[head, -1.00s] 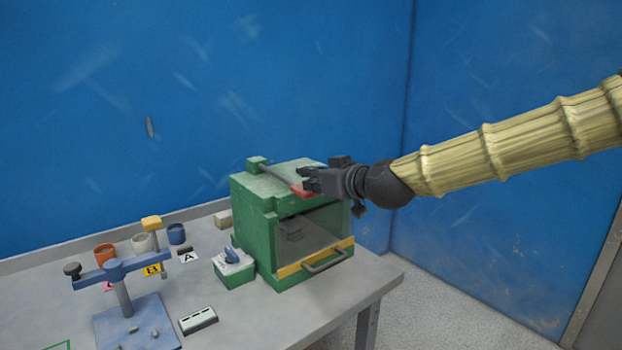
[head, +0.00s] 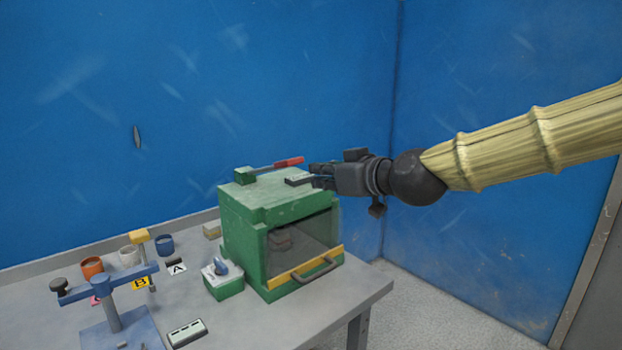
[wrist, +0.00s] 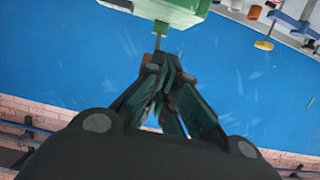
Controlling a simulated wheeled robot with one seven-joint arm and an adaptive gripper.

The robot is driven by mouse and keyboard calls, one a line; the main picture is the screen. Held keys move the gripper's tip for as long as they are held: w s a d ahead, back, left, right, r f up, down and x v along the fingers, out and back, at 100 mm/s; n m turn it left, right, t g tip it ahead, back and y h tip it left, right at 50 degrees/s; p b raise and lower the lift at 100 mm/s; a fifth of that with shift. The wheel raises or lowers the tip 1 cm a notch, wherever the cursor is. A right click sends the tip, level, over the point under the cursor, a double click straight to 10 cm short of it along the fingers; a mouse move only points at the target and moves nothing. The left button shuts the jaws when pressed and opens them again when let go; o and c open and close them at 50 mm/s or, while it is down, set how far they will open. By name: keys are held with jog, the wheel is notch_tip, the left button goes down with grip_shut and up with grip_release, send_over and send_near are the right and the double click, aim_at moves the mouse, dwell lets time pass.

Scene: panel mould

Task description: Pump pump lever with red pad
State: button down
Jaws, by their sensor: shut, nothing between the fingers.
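The pump lever (head: 262,168) is a thin grey bar on a green block on top of the green box (head: 238,215). It tilts upward to the right and ends in a red pad (head: 289,161). My gripper (head: 302,176) is shut and empty, just right of and slightly below the pad in the head view. Whether it touches the pad is unclear. In the wrist view my shut fingers (wrist: 158,60) cover most of the lever's end, with a little red (wrist: 147,60) showing beside them.
The box has a dark window and a yellow-edged front with a handle (head: 315,269). A small green switch box (head: 223,285) with a blue knob stands left of it. A blue stand (head: 112,310), several cups and a grey meter (head: 187,332) are further left. Blue walls stand behind.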

jog(key=shift+v, duration=1.4)
jog(key=shift+w, duration=0.1)
dwell(0.7)
jog(key=s+d+f+m+g+h, duration=0.2)
jog(key=s+f, duration=0.1)
jog(key=f, duration=1.2)
jog(key=s+d+f+m+g+h, duration=0.1)
jog(key=s+d+f+m+g, duration=0.15)
jog(key=f, duration=1.25)
jog(key=s+d+f+m+g+h, duration=0.1)
jog(key=s+d+f+h, duration=0.15)
jog(key=f, duration=1.25)
jog(key=s+d+f+m+g+h, duration=0.1)
jog(key=s+d+f+g, duration=0.1)
jog(key=s+d+f, duration=0.2)
jog(key=s+d+f+m+g+h+p, duration=0.1)
jog(key=s+d+f, duration=0.3)
jog(key=s+f, duration=0.7)
jog(key=s+d+f+m+g+h, duration=0.1)
jog(key=s+f, duration=0.6)
jog(key=s, duration=1)
jog(key=d+g+h, duration=0.1)
jog(key=d+g, duration=0.1)
jog(key=d, duration=0.1)
jog(key=shift+d+f+p, duration=0.35)
jog(key=shift+d+p, duration=0.05)
